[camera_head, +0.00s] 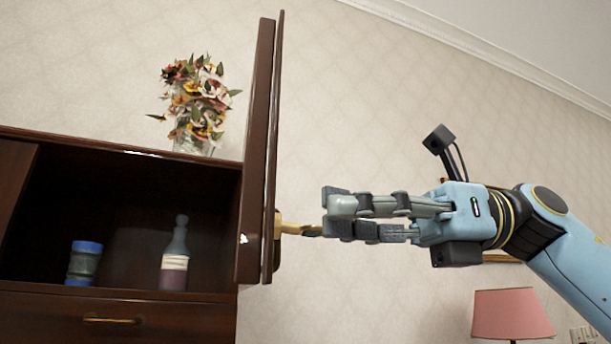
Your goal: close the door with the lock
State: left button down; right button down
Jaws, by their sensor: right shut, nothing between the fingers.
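The dark brown cabinet door (257,150) stands open, seen nearly edge-on at the right end of the cabinet (120,157). A brass-coloured handle or lock piece (291,228) sticks out from the right face of the door. My right gripper (330,213) comes in from the right, its fingers shut and empty. Its fingertips are at the outer end of the brass piece; I cannot tell whether they touch it. My left gripper is not in view.
Inside the open cabinet stand a blue-capped jar (84,264) and a bottle (175,258). A vase of flowers (197,105) stands on top. A drawer handle (112,321) is below. A pink lamp (511,313) is at the lower right.

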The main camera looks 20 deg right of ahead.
aim_at(273, 206)
jog(key=shift+w+a+p, duration=0.2)
jog(key=shift+a+p, duration=0.6)
jog(key=shift+a, duration=1.3)
